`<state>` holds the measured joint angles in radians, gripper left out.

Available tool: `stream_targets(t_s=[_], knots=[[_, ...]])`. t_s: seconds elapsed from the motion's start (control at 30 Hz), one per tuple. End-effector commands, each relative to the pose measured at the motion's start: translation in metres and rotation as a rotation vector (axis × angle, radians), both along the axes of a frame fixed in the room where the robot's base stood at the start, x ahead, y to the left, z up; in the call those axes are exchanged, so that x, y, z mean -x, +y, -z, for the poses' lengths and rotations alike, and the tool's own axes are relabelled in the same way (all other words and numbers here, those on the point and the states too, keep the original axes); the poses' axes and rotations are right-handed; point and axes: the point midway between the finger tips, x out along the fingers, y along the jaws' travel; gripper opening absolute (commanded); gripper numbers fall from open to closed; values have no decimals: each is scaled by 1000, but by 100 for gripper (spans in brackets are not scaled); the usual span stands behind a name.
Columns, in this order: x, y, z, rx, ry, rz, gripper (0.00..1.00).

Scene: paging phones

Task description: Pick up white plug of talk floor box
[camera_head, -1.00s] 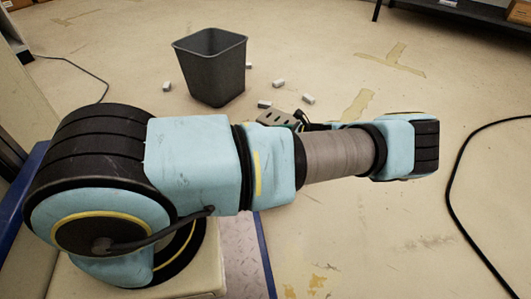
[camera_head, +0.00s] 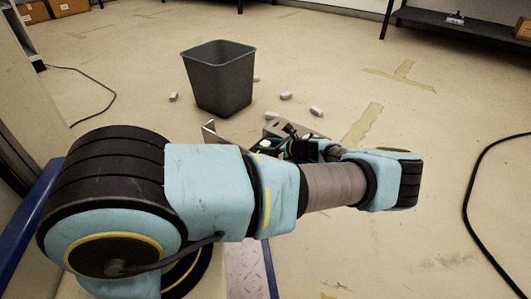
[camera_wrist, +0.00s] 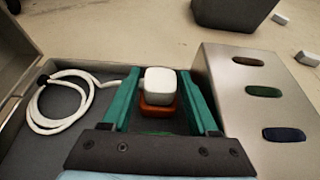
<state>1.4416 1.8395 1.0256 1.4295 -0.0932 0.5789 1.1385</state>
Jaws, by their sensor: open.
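The white plug (camera_wrist: 160,80) stands on an orange-red piece inside the open metal floor box (camera_wrist: 205,75) in the wrist view. A white cable (camera_wrist: 38,105) lies coiled to its left in the box's grey well. My gripper (camera_wrist: 158,76) is open, with one green finger on each side of the plug. I cannot tell whether either finger touches it. The lower part of the orange-red piece is partly hidden. In the head view the floor box (camera_head: 210,131) is mostly hidden behind my arm.
The box's sloped panel at right has brown (camera_wrist: 248,61), green (camera_wrist: 263,91) and blue (camera_wrist: 283,134) oval slots. A dark bin (camera_head: 220,85) stands behind the box, with several small white blocks (camera_head: 286,96) around it. A black cable (camera_head: 468,205) lies on the floor at right.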

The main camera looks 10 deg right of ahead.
Motion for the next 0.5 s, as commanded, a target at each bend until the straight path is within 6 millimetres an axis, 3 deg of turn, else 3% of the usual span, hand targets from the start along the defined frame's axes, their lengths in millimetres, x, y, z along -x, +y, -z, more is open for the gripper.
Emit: stream_targets(t_s=[0.33, 0.5], knots=[[-7, 7, 3, 0, 0, 1, 60], [-7, 7, 3, 0, 0, 0, 42]])
